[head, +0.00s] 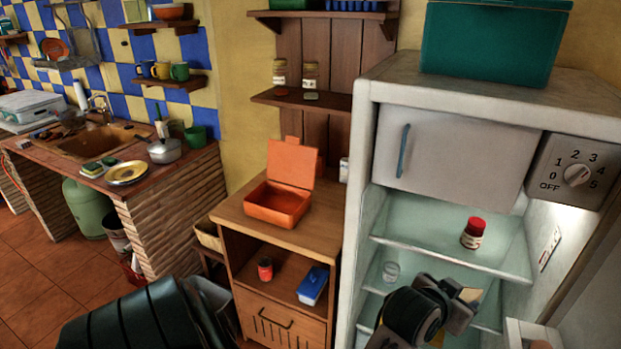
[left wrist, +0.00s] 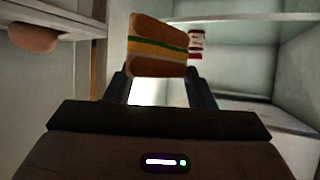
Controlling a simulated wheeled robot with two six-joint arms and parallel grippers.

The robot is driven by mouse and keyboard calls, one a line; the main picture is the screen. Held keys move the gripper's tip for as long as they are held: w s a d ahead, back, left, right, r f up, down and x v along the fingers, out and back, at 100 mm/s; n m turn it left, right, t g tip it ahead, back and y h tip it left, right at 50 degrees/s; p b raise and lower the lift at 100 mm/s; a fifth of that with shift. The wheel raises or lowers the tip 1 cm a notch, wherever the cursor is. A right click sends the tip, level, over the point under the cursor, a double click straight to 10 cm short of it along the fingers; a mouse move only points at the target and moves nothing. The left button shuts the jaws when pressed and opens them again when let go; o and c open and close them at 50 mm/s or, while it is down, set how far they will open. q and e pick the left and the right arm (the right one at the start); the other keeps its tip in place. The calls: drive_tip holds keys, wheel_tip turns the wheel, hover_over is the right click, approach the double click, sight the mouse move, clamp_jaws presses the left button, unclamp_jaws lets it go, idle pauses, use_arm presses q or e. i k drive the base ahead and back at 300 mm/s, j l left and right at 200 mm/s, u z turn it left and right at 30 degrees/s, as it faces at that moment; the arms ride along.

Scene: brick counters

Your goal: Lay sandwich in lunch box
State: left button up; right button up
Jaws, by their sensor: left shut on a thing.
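The sandwich (left wrist: 157,45), with brown bread and green, yellow and white layers, is held between the fingers of my left gripper (left wrist: 160,82) in the left wrist view. In the head view my left gripper (head: 458,298) is at the lower shelves of the open fridge; a small tan part of the sandwich (head: 471,294) seems to show at its tip. The lunch box (head: 277,205) is orange-red, with its lid (head: 291,162) raised, on top of the wooden cabinet left of the fridge. The bottom of its inside is partly hidden by its front wall. My right gripper is not in view.
A red-lidded jar (head: 473,235) stands on the fridge shelf above my gripper, and a glass (head: 391,271) stands to the left. The fridge's left wall (head: 361,200) lies between my gripper and the cabinet (head: 235,213). An egg (left wrist: 33,38) sits in a door shelf.

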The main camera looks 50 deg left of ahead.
sight(285, 211)
drive_tip(key=k+u, duration=0.35)
drive_tip(key=k+j+u, duration=0.1)
drive_tip(key=u, duration=0.3)
drive_tip(key=i+j+u, duration=0.2)
drive_tip(key=i, duration=0.3)
drive_tip(key=i+j+u, duration=0.25)
drive_tip(key=i, duration=0.3)
